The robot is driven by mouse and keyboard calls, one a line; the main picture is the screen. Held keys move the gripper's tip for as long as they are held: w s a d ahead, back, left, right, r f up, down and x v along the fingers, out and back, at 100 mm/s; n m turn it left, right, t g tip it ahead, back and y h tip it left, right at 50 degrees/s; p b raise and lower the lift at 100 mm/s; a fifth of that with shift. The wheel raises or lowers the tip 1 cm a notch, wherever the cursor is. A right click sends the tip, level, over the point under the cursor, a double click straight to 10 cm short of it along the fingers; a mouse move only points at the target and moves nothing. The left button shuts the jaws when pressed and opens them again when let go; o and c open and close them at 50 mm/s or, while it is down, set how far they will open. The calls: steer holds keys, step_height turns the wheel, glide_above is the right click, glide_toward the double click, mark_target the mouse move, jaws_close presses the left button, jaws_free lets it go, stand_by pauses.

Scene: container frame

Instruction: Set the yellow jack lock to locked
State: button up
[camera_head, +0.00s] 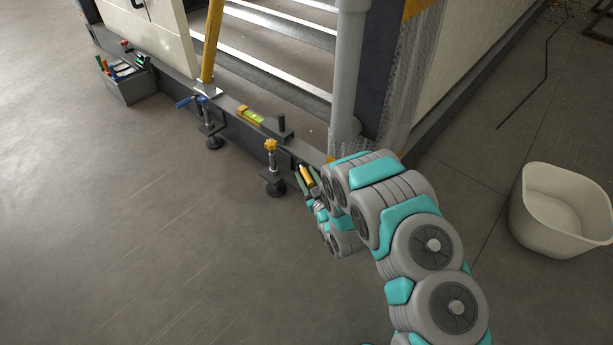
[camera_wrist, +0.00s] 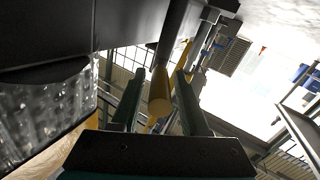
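A yellow cylindrical handle (camera_wrist: 160,96), which I take to be the jack lock's, sits on the end of a dark rod in the wrist view. It also shows as a small yellow piece (camera_head: 306,173) by the frame's lower beam in the head view. My gripper (camera_head: 308,179) is at it, low beside the beam. In the wrist view the two green fingers of my gripper (camera_wrist: 160,104) stand on either side of the handle, with narrow gaps, so it looks open around it. The lock's seat and its setting cannot be made out.
A jack with a yellow knob (camera_head: 270,146) stands just left of my gripper. A jack with a blue handle (camera_head: 207,122) is farther left. A yellow level (camera_head: 250,115) lies on the beam (camera_head: 232,108). A grey toolbox (camera_head: 133,86) and a white bin (camera_head: 555,212) stand on the floor.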

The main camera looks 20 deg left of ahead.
jaws_close()
stand_by(1.1)
